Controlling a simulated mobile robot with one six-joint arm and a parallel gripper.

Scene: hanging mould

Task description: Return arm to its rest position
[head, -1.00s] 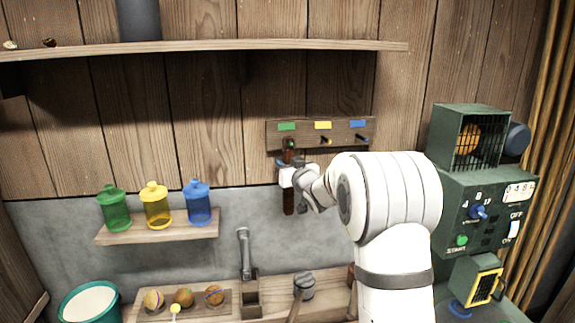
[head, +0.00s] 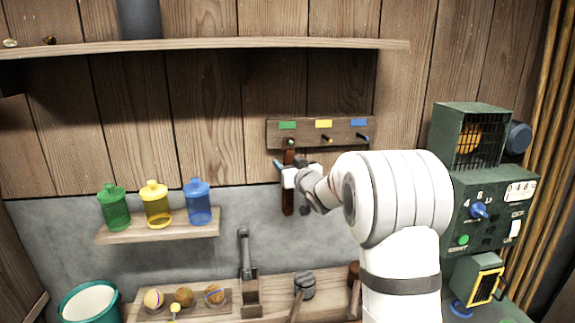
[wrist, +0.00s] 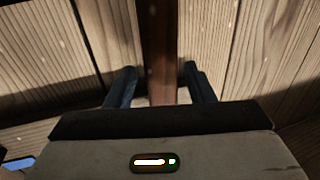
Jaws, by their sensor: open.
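My gripper (head: 283,164) is open, in front of the wall rack at the upper middle of the head view. A long dark-brown mould (head: 288,203) hangs upright under the green label of the rack (head: 350,132), partly hidden by my gripper. In the wrist view the two blue fingers of my gripper (wrist: 160,69) stand apart, with the brown strip of the mould (wrist: 159,35) seen between them and a gap on each side. The mould's lower end is hidden in the wrist view.
A shelf with green, yellow and blue bottles (head: 157,232) is at the left. A green machine (head: 478,215) stands at the right. A tap (head: 245,252), a tray of balls (head: 195,312) and mallets (head: 304,285) are below. A long upper shelf (head: 210,45) spans the wall.

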